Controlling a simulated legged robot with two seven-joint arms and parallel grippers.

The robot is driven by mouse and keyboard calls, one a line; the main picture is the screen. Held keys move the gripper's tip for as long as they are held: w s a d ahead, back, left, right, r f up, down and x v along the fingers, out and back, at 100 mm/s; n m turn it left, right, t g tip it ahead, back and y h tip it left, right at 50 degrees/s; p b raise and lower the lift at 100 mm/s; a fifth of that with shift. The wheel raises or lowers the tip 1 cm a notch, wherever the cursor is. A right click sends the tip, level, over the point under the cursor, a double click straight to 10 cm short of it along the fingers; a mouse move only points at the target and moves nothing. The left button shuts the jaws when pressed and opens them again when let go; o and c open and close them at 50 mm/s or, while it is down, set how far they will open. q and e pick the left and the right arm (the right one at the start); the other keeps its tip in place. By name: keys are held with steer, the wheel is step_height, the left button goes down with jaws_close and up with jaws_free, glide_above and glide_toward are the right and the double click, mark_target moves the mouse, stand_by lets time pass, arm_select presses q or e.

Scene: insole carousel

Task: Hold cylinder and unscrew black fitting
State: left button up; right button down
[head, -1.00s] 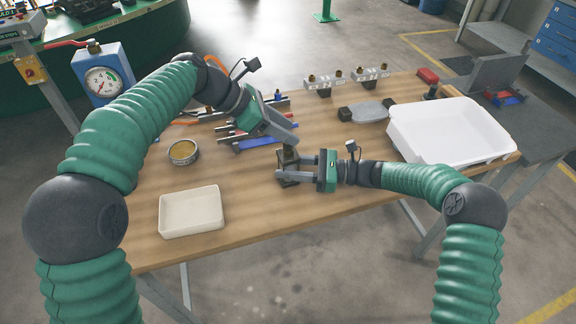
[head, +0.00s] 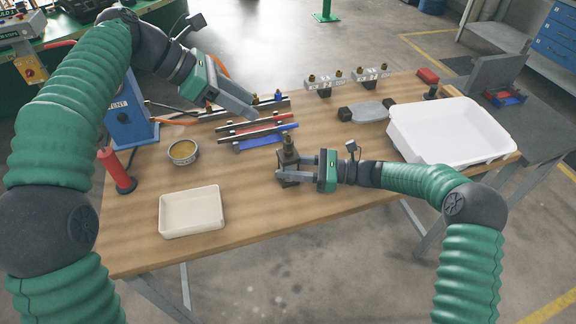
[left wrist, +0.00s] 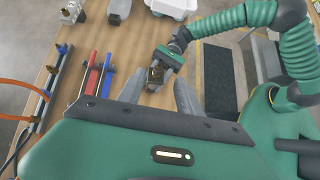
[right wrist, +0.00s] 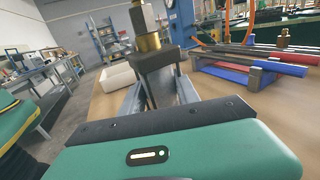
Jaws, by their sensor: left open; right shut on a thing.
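The cylinder (head: 287,170) is a small dark block standing upright near the table's middle. My right gripper (head: 284,176) is shut on it from the right. A brass collar and a dark grey fitting (head: 288,143) stand on top of it. In the right wrist view the fitting (right wrist: 142,18) shows hexagonal sides above the brass collar (right wrist: 149,43), and the cylinder (right wrist: 160,75) sits between the fingers. My left gripper (head: 250,110) is open, above and left of the cylinder, apart from it. In the left wrist view the cylinder (left wrist: 154,76) shows beyond the open fingers.
Red and blue bars (head: 262,137) lie on a rack behind the cylinder. A white bin (head: 400,148) is at right. The front table is clear.

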arm_select(q)
steer(key=n+t+y, duration=0.2)
steer(key=n+t, duration=0.2)
steer(key=n, duration=0.1)
glide_toward(285, 143)
steer(key=x, duration=1)
steer(key=shift+w+d+f, duration=0.1)
steer(key=shift+w+f, duration=0.05)
steer(key=shift+f, duration=0.05)
